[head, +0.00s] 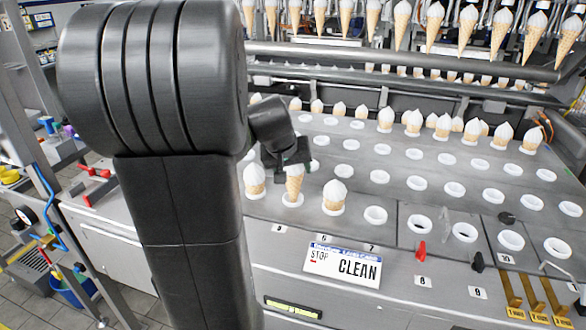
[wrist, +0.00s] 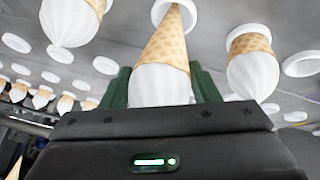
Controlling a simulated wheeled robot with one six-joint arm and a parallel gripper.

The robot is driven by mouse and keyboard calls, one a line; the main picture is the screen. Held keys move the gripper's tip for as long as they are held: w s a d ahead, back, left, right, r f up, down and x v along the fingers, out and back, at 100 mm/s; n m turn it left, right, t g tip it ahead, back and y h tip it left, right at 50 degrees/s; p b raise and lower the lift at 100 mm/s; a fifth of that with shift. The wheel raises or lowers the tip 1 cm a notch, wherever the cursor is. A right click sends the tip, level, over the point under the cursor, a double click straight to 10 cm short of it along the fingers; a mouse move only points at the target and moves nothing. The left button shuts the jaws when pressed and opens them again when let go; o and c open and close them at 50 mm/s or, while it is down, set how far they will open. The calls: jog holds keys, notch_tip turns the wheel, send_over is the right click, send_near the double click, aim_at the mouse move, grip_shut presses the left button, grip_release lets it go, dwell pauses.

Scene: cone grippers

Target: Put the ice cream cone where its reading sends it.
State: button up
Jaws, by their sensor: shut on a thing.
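My gripper (head: 288,158) is shut on an ice cream cone (head: 294,186), a tan waffle cone with white cream. In the wrist view the green fingers (wrist: 163,88) stand on both sides of the cream of this cone (wrist: 166,50). The cone is upright and more of its waffle shows than on its neighbours, so it is raised. Its tip is at or just over a white ring (head: 292,201); I cannot tell if it is still inside. A sign (head: 343,265) in front reads "STOP" and "CLEAN". The cream's top is partly hidden by the gripper.
Cones stand close on the left (head: 254,181) and right (head: 335,197). Empty white rings (head: 375,215) fill much of the tray. Cones hang from a rack (head: 467,25) behind.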

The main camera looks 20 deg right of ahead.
aim_at(292, 184)
jog(key=shift+a+f+b, duration=0.1)
jog(key=shift+f+b, duration=2)
jog(key=shift+f, duration=0.3)
jog(key=o, duration=0.8)
jog(key=shift+o, duration=0.2)
jog(key=shift+s, duration=0.1)
jog(key=p+v, duration=0.1)
jog(key=v, duration=1.2)
jog(key=shift+a+r, duration=0.2)
jog(key=shift+r, duration=0.2)
